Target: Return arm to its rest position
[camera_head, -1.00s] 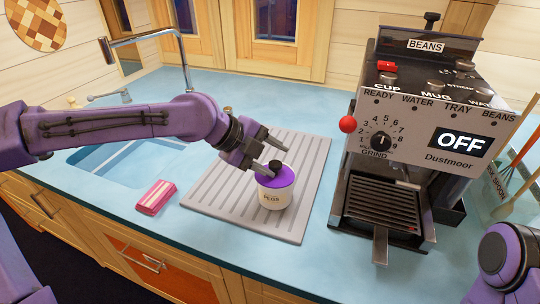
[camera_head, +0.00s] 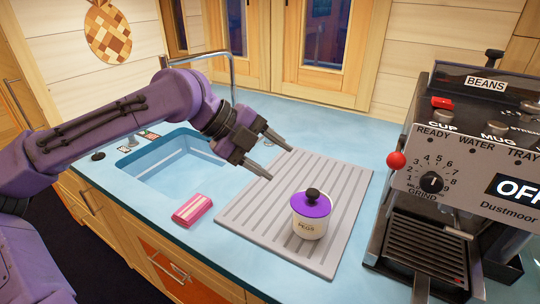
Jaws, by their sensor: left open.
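My left gripper (camera_head: 281,162) is open and empty. It hangs above the left part of the grey ribbed draining board (camera_head: 345,180), with its two fingers spread and pointing right. A cream pot with a purple lid and black knob (camera_head: 310,225) stands upright on the board, to the lower right of the gripper and apart from it. My left arm (camera_head: 100,125) reaches in from the left over the sink. My right gripper is not in view.
The sink (camera_head: 170,158) lies under my left arm, with a tap (camera_head: 231,75) behind it. A pink sponge (camera_head: 193,210) lies on the blue worktop left of the board. A coffee machine (camera_head: 425,215) reading "OFF" stands at the right. Cupboards (camera_head: 310,50) line the back.

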